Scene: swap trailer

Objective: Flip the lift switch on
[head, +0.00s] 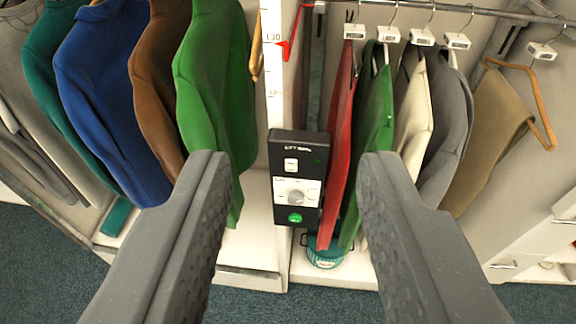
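A black lift switch box (298,178) is mounted on the white upright post, in the middle of the view. The knob's setting is too small to read. My gripper (288,165) is open and empty, its two grey fingers on either side of the box in the picture. I see no contact between the fingers and the box.
Green, brown, blue and teal garments (215,90) hang left of the post (275,80), close to the left finger. Red, green, cream and grey garments (372,140) hang right of it on a rail (450,10). A teal round item (325,256) lies below. Carpet (45,255) covers the floor.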

